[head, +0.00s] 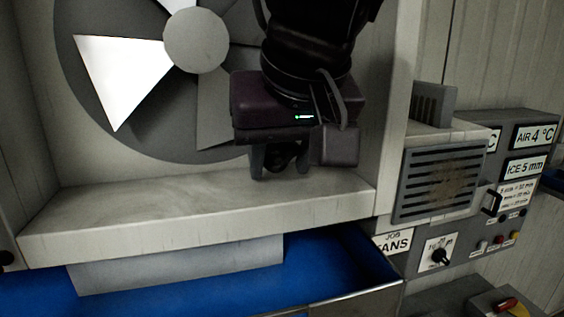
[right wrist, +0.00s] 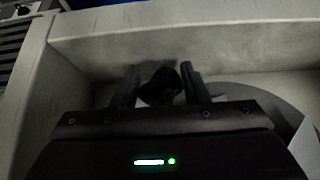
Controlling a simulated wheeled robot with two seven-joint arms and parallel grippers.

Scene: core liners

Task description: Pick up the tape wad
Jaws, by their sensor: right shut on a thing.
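The tape wad is a small dark rounded lump (right wrist: 161,87), between the two fingers of my right gripper (right wrist: 160,84) in the right wrist view. My right gripper is shut on it. In the head view my right gripper (head: 275,170) points down over the pale ledge in front of the fan. The dark wad (head: 277,159) shows only partly there, between the fingers and under the gripper body. I cannot tell whether it touches the ledge. My left gripper is not in view.
A large fan (head: 195,40) stands behind, in a pale housing with a front ledge (head: 200,215). Below is a blue-lined trough (head: 330,262). At right are a vented grey box (head: 440,184) and a control panel (head: 437,257) with knob and buttons.

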